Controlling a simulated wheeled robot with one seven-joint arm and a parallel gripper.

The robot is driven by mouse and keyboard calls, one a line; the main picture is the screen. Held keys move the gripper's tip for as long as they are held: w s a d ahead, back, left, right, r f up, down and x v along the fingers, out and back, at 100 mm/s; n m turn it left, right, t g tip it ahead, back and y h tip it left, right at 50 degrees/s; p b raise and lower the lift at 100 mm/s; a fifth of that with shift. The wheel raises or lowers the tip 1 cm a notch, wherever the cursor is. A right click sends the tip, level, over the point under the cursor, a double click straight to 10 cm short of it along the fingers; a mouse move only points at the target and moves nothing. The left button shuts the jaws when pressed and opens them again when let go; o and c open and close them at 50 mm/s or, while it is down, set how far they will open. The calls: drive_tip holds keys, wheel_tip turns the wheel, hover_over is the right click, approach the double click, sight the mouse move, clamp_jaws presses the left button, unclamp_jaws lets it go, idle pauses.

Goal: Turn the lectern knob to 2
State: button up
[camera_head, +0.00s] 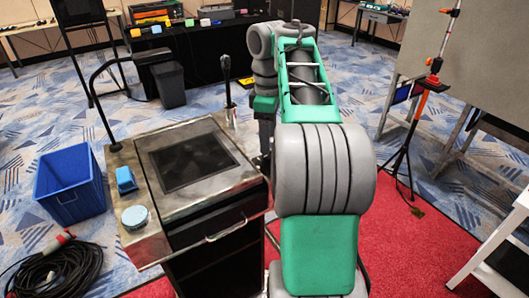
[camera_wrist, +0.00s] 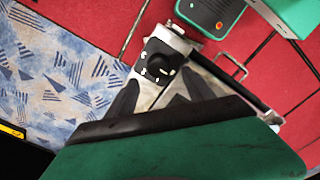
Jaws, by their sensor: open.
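The lectern (camera_head: 240,178) has a worn metal top with a dark inset panel (camera_head: 190,160). In the wrist view a black round knob (camera_wrist: 160,66) sits on a metal plate, with white marks around it and a pale pointer mark. The marks are too small to read. My gripper (camera_wrist: 161,84) is open, its two dark fingers apart on either side below the knob, with nothing held. Whether the fingers touch the knob cannot be told. In the head view the knob is not seen and my arm hides much of the lectern's right side.
A blue block (camera_head: 125,180) and a pale blue round item (camera_head: 134,216) lie on the lectern's left. A gooseneck stem (camera_head: 100,108) rises at its back left. A blue crate (camera_head: 70,185) and coiled cable (camera_head: 58,268) lie on the floor. A tripod (camera_head: 405,160) stands right.

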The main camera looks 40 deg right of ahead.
sight(269, 158)
drive_tip(key=f+b, duration=0.1)
drive_tip(key=f, duration=0.1)
drive_tip(key=f+b, duration=0.1)
drive_tip(key=f, duration=0.1)
drive_tip(key=f+b, duration=0.2)
drive_tip(key=shift+d, duration=0.25)
drive_tip(key=shift+r, duration=0.1)
drive_tip(key=shift+c, duration=0.4)
clamp_jaws()
